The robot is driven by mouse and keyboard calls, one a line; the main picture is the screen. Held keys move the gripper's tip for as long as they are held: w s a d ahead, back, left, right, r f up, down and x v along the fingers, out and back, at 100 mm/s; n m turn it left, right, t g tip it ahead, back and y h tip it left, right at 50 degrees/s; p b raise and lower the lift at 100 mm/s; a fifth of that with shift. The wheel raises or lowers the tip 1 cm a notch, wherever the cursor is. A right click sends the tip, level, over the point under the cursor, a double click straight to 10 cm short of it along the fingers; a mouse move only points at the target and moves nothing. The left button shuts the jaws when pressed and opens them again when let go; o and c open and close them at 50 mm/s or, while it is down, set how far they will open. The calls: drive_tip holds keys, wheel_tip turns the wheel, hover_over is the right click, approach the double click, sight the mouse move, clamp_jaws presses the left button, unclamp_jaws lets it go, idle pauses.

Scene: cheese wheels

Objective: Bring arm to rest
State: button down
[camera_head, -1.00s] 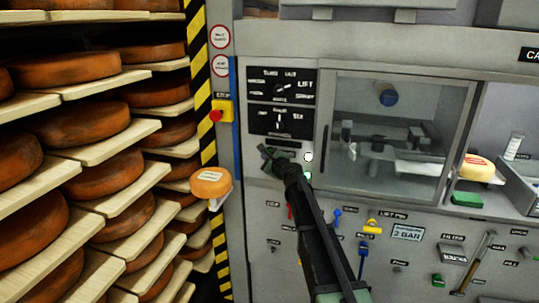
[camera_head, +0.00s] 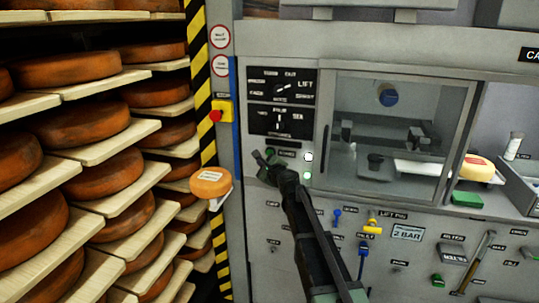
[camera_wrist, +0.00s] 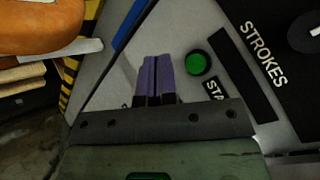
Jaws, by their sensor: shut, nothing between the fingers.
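My gripper (camera_head: 264,160) is in front of the grey machine panel, just below the black dial plates, with my arm reaching up to it from the lower middle. In the wrist view its two purple fingers (camera_wrist: 157,78) are together with nothing between them. A green button (camera_wrist: 196,64) sits on the panel just right of the fingertips there, apart from them. The fingertips are small and partly hard to make out in the head view.
Shelves of orange cheese wheels (camera_head: 75,65) fill the left. A single cheese (camera_head: 211,182) sits on a small support left of my gripper. A red emergency button (camera_head: 215,115) is above it. Coloured levers and knobs, such as a yellow one (camera_head: 372,227), stick out at lower right.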

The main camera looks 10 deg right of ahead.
drive_tip(key=s+a+f+n+g+y, duration=0.1)
drive_tip(key=s+a+f+n+g, duration=0.3)
drive_tip(key=s+n, duration=0.45)
drive_tip(key=s+a+f+n+g, duration=0.1)
drive_tip(key=s+f+n+g, duration=0.6)
drive_tip(key=s, duration=0.3)
drive_tip(key=s+d+f+n+g+h, duration=0.2)
drive_tip(key=s+d+n+h, duration=0.1)
drive_tip(key=s, duration=0.8)
drive_tip(key=s+d+f+n+g+h, duration=0.3)
drive_tip(key=s+n, duration=0.1)
drive_tip(key=s, duration=0.7)
